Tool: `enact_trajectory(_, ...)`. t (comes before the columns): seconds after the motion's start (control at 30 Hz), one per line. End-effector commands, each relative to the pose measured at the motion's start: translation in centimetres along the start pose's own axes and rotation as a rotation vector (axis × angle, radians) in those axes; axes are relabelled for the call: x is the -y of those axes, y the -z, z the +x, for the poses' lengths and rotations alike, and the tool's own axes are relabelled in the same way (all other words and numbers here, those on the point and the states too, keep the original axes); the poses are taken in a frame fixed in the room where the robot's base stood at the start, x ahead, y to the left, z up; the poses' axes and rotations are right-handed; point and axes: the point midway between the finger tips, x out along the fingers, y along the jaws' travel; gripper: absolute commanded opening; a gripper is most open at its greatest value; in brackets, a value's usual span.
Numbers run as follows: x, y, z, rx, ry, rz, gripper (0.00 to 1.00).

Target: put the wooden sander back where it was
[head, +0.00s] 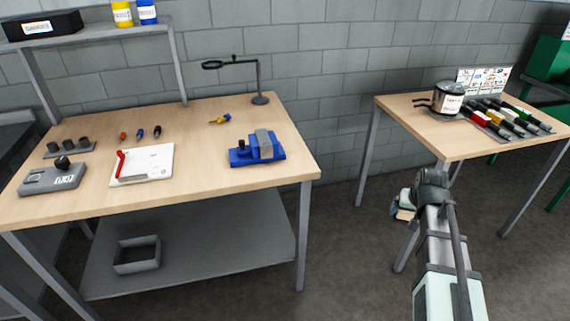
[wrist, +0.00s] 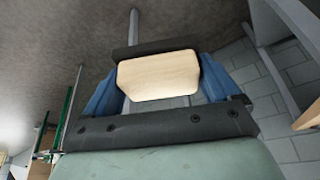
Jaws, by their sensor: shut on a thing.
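My gripper (head: 405,203) hangs in the open space between the two workbenches, below the right bench's top. It is shut on the wooden sander (wrist: 158,77). In the wrist view the sander is a pale wooden block with a dark strip along its far edge, held between two blue fingers. In the head view only a small pale part of the sander (head: 405,214) shows at the fingers; the rest is hidden.
The right workbench (head: 460,146) holds a pot (head: 448,98) and a row of coloured-handled tools (head: 510,117). An empty grey tray (head: 137,254) sits on the lower shelf.

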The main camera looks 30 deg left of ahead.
Motion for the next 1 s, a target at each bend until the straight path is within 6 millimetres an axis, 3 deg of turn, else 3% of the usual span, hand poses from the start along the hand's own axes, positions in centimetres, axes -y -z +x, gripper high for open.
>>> enact_trajectory(0.03,1.9,0.3,-0.1,-0.001,0.011,-0.026,0.57)
enact_trajectory(0.6,21.8,2.5,-2.6,-0.003,0.116,-0.277,0.57)
enact_trajectory(1.0,37.2,2.7,-5.8,-0.003,0.189,-0.453,0.57)
